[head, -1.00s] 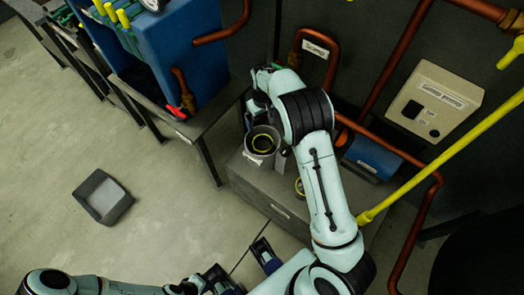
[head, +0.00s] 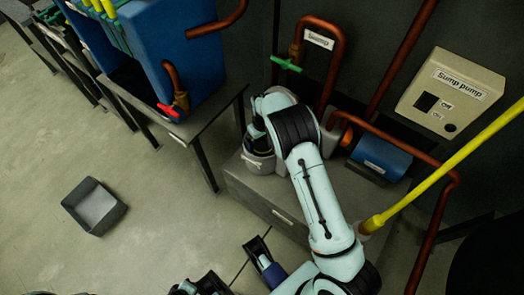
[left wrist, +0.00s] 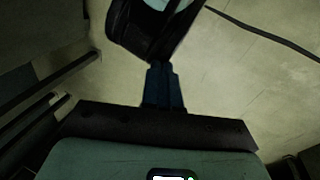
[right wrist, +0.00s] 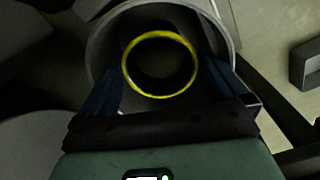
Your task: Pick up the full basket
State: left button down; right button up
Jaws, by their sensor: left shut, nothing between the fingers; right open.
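A grey round container (head: 258,166), which looks like the basket, stands on the grey box beneath my right gripper (head: 257,142). In the right wrist view its wide grey rim (right wrist: 98,48) surrounds a yellow ring (right wrist: 128,80) with a dark inside; its contents are too dark to tell. My right gripper (right wrist: 164,72) is open, with its blue fingers on opposite sides of the yellow ring, inside the view of the outer rim. I cannot tell whether they touch it. My left gripper (left wrist: 163,75) is shut and empty, well away from the container.
A grey open bin (head: 94,207) lies on clear floor at the left. A blue machine (head: 165,50) stands on a grey table left of the container. Copper pipes (head: 329,68), a blue motor (head: 380,158), a sump pump panel (head: 450,92) and a yellow pole (head: 455,158) crowd the right.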

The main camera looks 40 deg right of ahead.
jog(key=b, duration=0.1)
send_over(262, 147)
jog(key=s+a, duration=0.2)
jog(key=s, duration=0.1)
jog(key=f, duration=0.5)
jog(key=shift+w+d+f, duration=0.1)
jog(key=shift+w+f, duration=0.1)
pick_arm(q)
jog(key=shift+w+a+f, duration=0.25)
jog(key=shift+w+f, duration=0.1)
jog(key=shift+w, duration=0.15)
jog(key=shift+w+a+f, duration=0.2)
jog(key=shift+w+f, duration=0.1)
jog(key=shift+w, duration=0.15)
pick_arm(e)
jog(key=shift+r, duration=0.1)
jog(key=c, duration=0.9)
jog(key=shift+c, duration=0.2)
